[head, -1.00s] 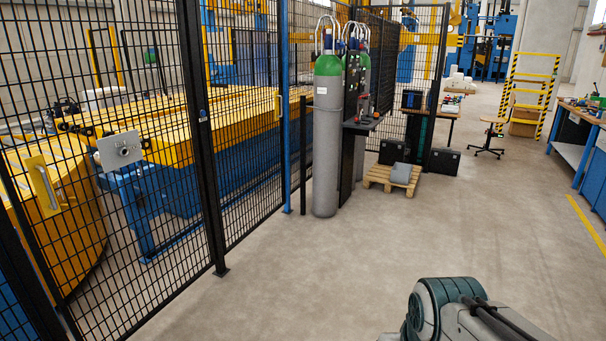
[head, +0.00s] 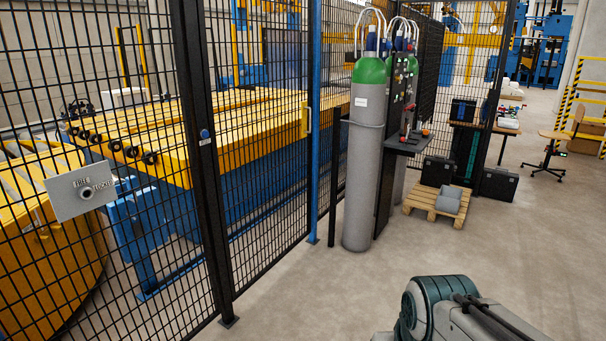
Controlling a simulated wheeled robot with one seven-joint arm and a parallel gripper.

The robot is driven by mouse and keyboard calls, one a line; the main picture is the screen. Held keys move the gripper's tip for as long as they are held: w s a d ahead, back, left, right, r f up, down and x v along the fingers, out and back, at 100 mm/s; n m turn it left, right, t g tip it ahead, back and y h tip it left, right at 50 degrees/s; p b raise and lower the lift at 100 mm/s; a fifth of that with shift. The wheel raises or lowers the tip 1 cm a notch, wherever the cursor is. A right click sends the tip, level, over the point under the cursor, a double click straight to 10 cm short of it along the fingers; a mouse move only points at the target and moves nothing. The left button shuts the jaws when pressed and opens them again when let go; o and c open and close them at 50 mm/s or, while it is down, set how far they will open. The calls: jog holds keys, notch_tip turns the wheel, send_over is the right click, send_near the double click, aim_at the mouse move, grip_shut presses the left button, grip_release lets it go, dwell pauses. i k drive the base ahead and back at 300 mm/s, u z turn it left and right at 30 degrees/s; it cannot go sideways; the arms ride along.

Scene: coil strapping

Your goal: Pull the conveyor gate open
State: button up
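The conveyor gate appears to be the black mesh panel (head: 262,150) between a dark post (head: 205,150) and a blue post (head: 315,130). A small yellow handle (head: 305,122) sits on its right side, close to the blue post. The panel stands in line with the fence and looks closed; I cannot make out a latch. Behind the mesh is the yellow and blue conveyor (head: 225,135). My gripper is out of view; only part of my arm shows at the bottom right, well away from the handle.
Green-topped grey gas cylinders (head: 366,150) stand just right of the blue post, beside a dark panel with a small shelf (head: 405,145). A wooden pallet (head: 432,208) lies beyond. A grey sign plate (head: 80,191) hangs on the left mesh. The floor in front is clear.

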aim_at(307, 120)
jog(key=u, duration=0.1)
jog(key=i, duration=4.45)
